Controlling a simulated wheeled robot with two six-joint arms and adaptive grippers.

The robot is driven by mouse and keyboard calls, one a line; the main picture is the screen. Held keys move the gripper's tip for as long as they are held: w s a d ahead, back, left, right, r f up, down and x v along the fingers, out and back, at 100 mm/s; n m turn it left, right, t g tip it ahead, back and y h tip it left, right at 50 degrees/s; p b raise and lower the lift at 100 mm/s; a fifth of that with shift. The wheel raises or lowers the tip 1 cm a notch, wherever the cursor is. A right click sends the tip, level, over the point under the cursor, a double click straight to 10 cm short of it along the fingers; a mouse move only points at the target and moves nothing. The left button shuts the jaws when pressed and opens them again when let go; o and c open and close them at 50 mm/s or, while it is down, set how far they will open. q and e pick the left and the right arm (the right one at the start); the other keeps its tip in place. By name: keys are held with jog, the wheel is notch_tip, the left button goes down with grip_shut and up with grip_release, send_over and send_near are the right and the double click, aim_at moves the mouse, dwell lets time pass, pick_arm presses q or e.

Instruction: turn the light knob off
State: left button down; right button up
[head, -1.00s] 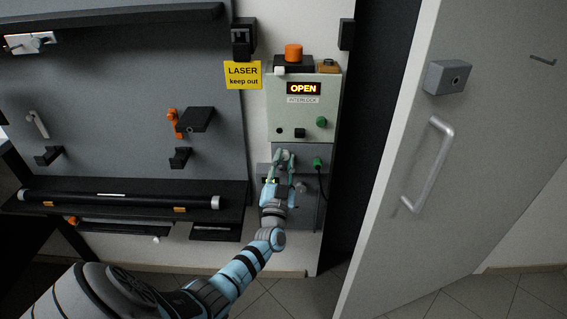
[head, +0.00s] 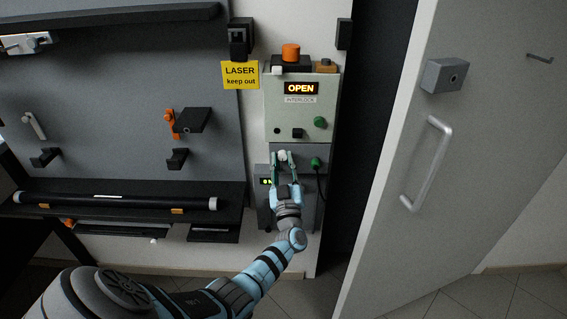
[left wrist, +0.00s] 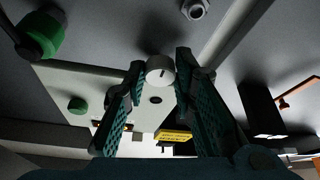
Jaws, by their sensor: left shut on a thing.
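The light knob, a small pale round knob with a dark index mark (left wrist: 160,70), sits between the fingertips of my left gripper (left wrist: 159,72) in the left wrist view. In the head view the knob (head: 283,155) shows as a pale spot at the gripper's tips, on the grey panel below the interlock box. My left gripper (head: 281,158) is shut on the knob, one finger on each side. My right gripper is not in view.
The interlock box (head: 301,122) above reads OPEN and carries a green knob (head: 320,122). A green plug (head: 316,163) with a hanging cable is close right of the gripper. A door with a handle (head: 428,165) stands further right.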

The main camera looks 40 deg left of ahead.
pick_arm(q)
jog(key=shift+d+f, duration=0.1)
jog(key=shift+f, duration=0.05)
jog(key=c, duration=1.3)
grip_release()
jog(key=shift+c, duration=0.2)
jog(key=v, duration=1.2)
